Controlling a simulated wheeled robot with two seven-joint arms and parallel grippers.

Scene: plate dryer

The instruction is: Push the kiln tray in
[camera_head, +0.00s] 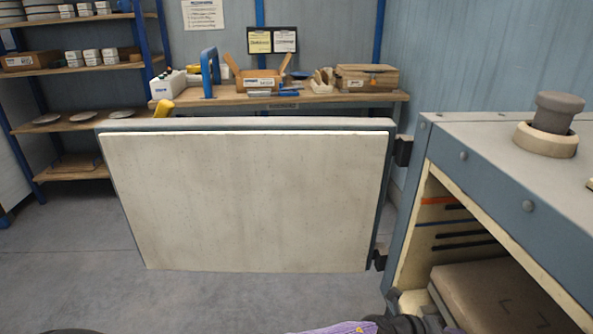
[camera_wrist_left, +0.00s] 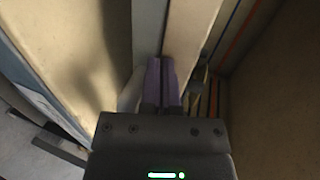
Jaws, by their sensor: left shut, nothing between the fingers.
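The kiln tray (camera_head: 505,292) is a pale beige slab low inside the open kiln (camera_head: 478,150), at the lower right of the head view. Its near left edge shows at the kiln mouth, and its front part is cut off by the frame. My left gripper (camera_wrist_left: 161,68) has purple fingers pressed together, with nothing between them. In the left wrist view its fingertips are at a long pale edge, which looks like the tray's edge; I cannot tell if they touch. Only a dark and purple part of my left arm shows at the bottom of the head view. My right gripper is out of view.
The kiln door (camera_head: 245,200) stands swung open to the left on its hinges, its pale lining facing me. A plug (camera_head: 553,120) sits on the kiln top. A workbench (camera_head: 330,98) and a shelf rack (camera_head: 75,122) stand behind. The floor below the door is clear.

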